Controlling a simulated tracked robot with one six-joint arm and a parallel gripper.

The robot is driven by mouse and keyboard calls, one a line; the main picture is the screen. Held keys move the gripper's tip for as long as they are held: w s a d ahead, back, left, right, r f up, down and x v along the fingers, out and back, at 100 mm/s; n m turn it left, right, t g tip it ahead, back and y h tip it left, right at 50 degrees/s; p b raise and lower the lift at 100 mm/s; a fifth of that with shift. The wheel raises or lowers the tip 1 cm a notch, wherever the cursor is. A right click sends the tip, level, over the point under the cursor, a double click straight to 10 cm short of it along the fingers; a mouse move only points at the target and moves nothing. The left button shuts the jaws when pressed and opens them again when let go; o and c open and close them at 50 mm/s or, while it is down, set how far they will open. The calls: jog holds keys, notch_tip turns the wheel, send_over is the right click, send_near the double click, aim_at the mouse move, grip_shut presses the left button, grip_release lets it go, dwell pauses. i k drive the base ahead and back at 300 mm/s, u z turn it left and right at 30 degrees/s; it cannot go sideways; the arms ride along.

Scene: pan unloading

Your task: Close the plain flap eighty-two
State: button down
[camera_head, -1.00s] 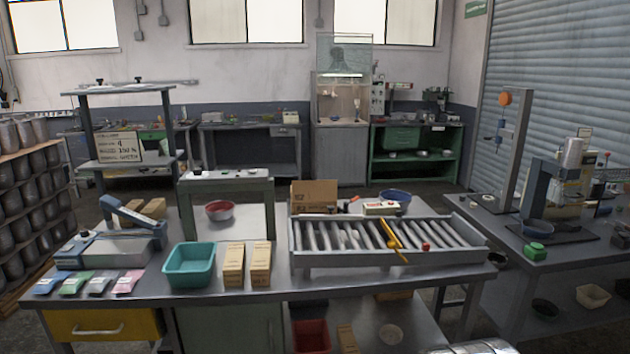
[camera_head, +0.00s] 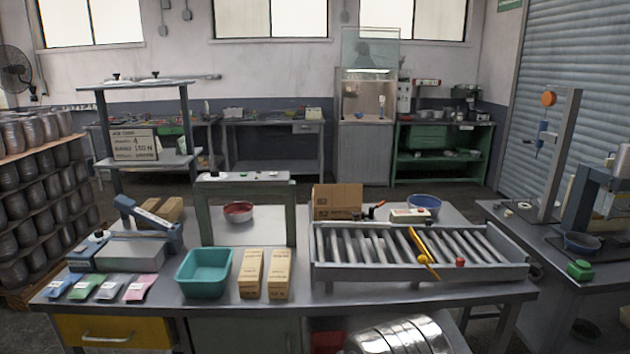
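A brown cardboard box (camera_head: 337,197) stands at the back of the metal workbench, behind the left end of the roller rack. Dark print shows on its front; it looks like 82 but is too small to read surely. I cannot tell from here which panel is a flap or whether it stands open. The rack hides the foot of the box. My gripper is not in view.
The bench (camera_head: 200,308) holds a roller rack (camera_head: 330,270) with a yellow bar (camera_head: 418,243) across it, a teal bin (camera_head: 205,272), two tan cartons (camera_head: 265,274) and a grey frame (camera_head: 245,182) around a red bowl (camera_head: 239,211). A shiny rounded metal part (camera_head: 400,335) shows at the bottom edge.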

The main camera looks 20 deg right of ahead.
aim_at(348, 194)
jog(key=u, duration=0.15)
jog(key=i, duration=1.3)
jog(key=z, duration=0.65)
